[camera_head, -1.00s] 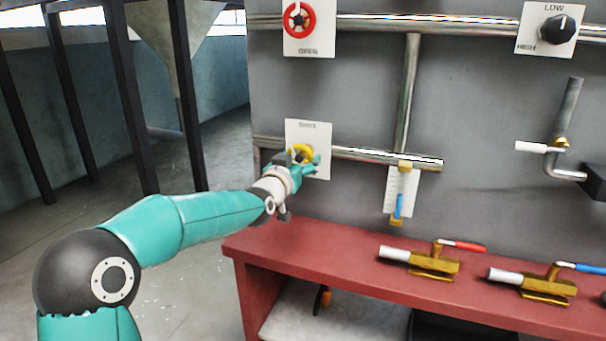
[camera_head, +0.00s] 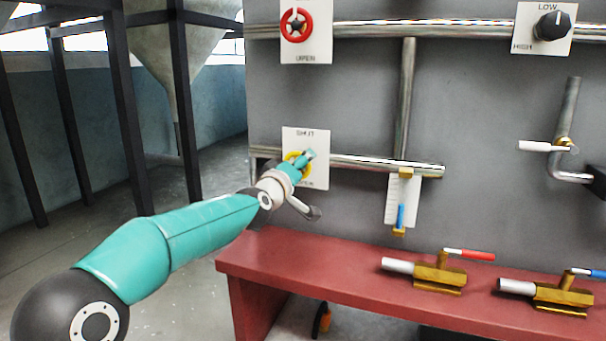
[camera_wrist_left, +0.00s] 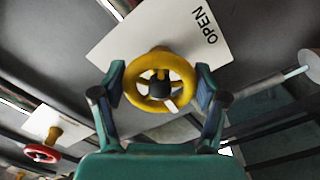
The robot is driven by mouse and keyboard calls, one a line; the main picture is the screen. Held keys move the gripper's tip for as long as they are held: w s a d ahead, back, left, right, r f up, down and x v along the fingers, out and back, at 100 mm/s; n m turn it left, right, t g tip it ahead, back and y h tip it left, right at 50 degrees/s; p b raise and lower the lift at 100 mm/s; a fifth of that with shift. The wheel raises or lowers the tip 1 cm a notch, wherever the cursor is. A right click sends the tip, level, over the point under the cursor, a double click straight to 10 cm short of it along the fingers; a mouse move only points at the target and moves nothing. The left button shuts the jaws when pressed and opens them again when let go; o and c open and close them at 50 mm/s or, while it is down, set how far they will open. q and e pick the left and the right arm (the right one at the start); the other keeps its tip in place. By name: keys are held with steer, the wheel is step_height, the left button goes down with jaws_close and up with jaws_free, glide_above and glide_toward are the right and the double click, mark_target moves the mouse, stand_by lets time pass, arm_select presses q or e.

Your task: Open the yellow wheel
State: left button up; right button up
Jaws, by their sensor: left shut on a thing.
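The yellow wheel (camera_head: 291,158) sits on a white plate (camera_head: 319,174) marked SHUT above and OPEN below, low on the left of the grey panel. My left gripper (camera_head: 303,160) is at the wheel and covers part of it in the head view. In the left wrist view the yellow wheel (camera_wrist_left: 160,104) lies between the two fingers of my left gripper (camera_wrist_left: 160,92), which are closed on its rim from both sides. A white mark shows on the wheel's lower part there. My right gripper is not in view.
A red wheel (camera_head: 297,25) is above, on its own plate. A steel pipe (camera_head: 375,163) runs right from the yellow wheel to a gauge with a blue part (camera_head: 401,215). A black knob (camera_head: 552,26) is at the upper right. Brass valves (camera_head: 438,277) stand on the red bench (camera_head: 330,274).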

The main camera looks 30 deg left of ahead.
arm_select(q)
steer(key=shift+w+d+f+n, duration=0.1)
steer(key=shift+d+f+n, duration=0.05)
steer(key=shift+n, duration=0.35)
steer(key=o, duration=1.2)
steer(key=shift+w, duration=0.1)
steer(key=shift+s, duration=0.55)
steer(key=v, duration=1.1)
